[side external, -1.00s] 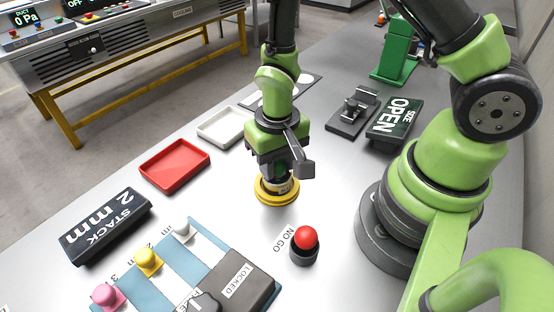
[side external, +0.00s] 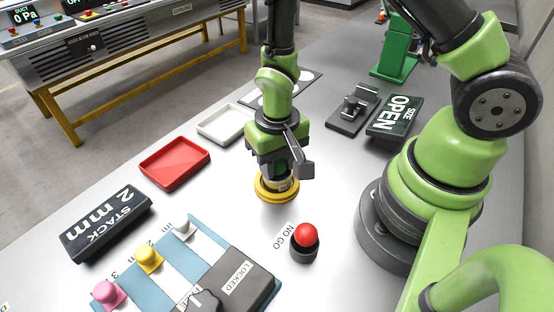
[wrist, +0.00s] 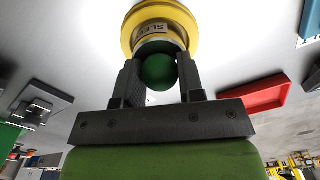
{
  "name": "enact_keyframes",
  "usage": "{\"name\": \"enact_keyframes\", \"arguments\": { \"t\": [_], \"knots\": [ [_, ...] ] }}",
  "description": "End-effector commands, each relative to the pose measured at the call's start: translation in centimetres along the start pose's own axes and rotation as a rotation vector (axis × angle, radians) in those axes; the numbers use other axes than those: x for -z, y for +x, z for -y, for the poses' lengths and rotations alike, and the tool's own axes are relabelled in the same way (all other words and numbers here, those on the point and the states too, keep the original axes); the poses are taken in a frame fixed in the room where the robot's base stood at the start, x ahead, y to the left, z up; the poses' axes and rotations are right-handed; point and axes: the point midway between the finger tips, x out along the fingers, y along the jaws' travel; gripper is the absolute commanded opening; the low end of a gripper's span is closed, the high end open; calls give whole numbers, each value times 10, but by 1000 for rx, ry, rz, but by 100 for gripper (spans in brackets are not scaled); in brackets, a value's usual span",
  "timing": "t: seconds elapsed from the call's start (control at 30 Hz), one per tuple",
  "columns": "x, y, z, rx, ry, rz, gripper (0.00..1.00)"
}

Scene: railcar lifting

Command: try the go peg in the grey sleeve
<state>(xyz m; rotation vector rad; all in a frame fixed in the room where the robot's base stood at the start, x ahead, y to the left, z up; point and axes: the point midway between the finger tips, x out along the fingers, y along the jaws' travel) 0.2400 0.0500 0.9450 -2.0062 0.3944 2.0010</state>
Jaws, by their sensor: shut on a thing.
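The sleeve (wrist: 160,45) is a short, light cylinder with lettering on a yellow round base (wrist: 129,38). It stands on the grey bench, and the yellow base (side external: 277,194) also shows below my gripper in the side view. A green round knob (wrist: 158,72), seemingly the top of the go peg, sits between my fingers at the sleeve's mouth. My gripper (wrist: 160,78) points down over the sleeve and is shut on this green knob. The peg's shaft is hidden, so I cannot tell how deep it sits in the sleeve.
A red tray (side external: 175,163) and a white tray (side external: 224,125) lie to the left. A blue-and-white rack (side external: 190,262) with coloured knobs is in front. A SIZE OPEN sign (side external: 394,119) stands behind.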

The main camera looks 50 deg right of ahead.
Motion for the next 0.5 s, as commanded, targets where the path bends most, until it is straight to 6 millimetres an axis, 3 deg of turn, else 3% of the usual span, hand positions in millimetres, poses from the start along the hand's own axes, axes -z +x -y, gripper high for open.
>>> {"name": "enact_keyframes", "arguments": {
  "t": [0.5],
  "knots": [
    [0, -4, 0, 1, -1, -1, 12]
  ]
}}
